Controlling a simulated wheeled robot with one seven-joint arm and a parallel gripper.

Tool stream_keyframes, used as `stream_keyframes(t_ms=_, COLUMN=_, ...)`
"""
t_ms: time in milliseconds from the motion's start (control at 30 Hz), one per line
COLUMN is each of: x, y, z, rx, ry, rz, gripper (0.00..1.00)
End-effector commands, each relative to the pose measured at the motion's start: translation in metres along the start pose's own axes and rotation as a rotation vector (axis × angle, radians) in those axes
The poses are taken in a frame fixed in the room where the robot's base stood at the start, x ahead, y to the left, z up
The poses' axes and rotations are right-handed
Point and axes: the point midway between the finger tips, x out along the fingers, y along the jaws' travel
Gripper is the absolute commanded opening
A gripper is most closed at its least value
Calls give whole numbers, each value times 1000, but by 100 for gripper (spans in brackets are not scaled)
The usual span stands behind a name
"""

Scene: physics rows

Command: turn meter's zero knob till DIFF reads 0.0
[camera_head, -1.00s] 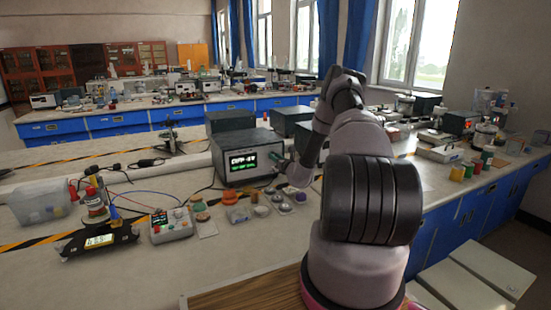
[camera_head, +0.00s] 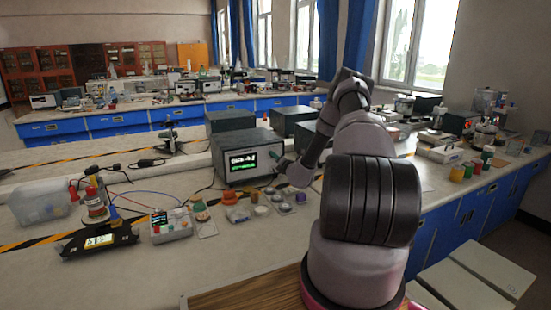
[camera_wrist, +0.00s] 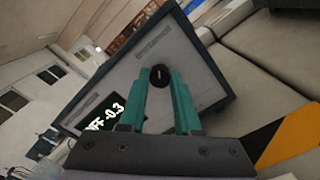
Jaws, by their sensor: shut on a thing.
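The meter (camera_head: 228,148) is a dark box on the bench with a lit screen (camera_head: 241,163) facing me. In the wrist view, its light grey front panel (camera_wrist: 190,62) looks tilted, and its screen (camera_wrist: 106,116) reads about -0.3 after partly hidden DIFF letters. The zero knob (camera_wrist: 160,74) is small, round and black with a pale mark. My gripper (camera_wrist: 163,83) has its two teal fingers shut on the knob, one on each side. In the head view my gripper (camera_head: 275,167) is at the right side of the meter's front, and the knob is hidden.
Small cups and dishes (camera_head: 262,210) stand just in front of the meter. A control box with a display (camera_head: 170,224), a black handheld device (camera_head: 98,241) and a clear bin (camera_head: 42,203) are to the left. More dark boxes (camera_head: 292,120) stand behind.

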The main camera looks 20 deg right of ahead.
Motion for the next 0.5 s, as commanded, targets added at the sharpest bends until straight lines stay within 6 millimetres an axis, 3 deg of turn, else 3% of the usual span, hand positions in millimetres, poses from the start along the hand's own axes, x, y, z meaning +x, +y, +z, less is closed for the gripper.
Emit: stream_keyframes(t_ms=500, x=-1, y=-2, z=0, rx=462, ry=1, rz=-2, gripper=0)
